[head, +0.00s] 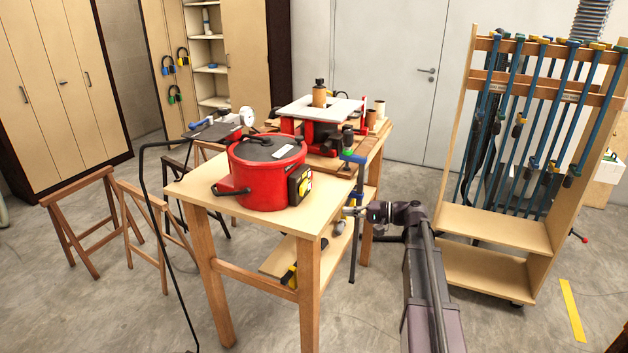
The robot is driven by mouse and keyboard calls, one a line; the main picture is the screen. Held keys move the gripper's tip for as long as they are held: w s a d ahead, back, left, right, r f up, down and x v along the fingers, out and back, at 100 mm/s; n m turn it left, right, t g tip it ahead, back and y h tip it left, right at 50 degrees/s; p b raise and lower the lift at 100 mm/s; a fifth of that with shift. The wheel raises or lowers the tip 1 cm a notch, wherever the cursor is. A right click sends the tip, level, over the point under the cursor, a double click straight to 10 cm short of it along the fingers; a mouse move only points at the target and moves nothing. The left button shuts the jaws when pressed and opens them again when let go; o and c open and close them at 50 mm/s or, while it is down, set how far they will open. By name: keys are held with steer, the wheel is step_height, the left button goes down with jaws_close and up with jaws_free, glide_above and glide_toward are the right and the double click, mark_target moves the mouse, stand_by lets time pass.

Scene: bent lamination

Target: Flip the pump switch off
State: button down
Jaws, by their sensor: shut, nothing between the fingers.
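A red round tank-like machine with a dark lid (267,170), which looks like the pump, stands on the front wooden table. My gripper (347,211) is shut and empty. It is off the table's right edge, to the right of the switch box and apart from it in the picture, pointing left. My arm reaches in from the lower right.
A blue-and-black upright clamp (352,185) stands at the table's right edge, close to my gripper. A router table (322,110) is behind the tank. A clamp rack (500,235) stands at the right. The floor between rack and table is mostly free.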

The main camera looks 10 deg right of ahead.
mark_target(304, 190)
steer(key=shift+t+y, duration=0.5)
steer(key=w+d+r, duration=0.2)
steer(key=r, duration=0.1)
steer(key=shift+w+d+r, duration=0.1)
steer(key=shift+d, duration=0.15)
steer(key=shift+w, duration=0.1)
steer(key=x, duration=1.3)
steer(key=shift+w+a, duration=0.2)
steer(key=shift+a, duration=0.15)
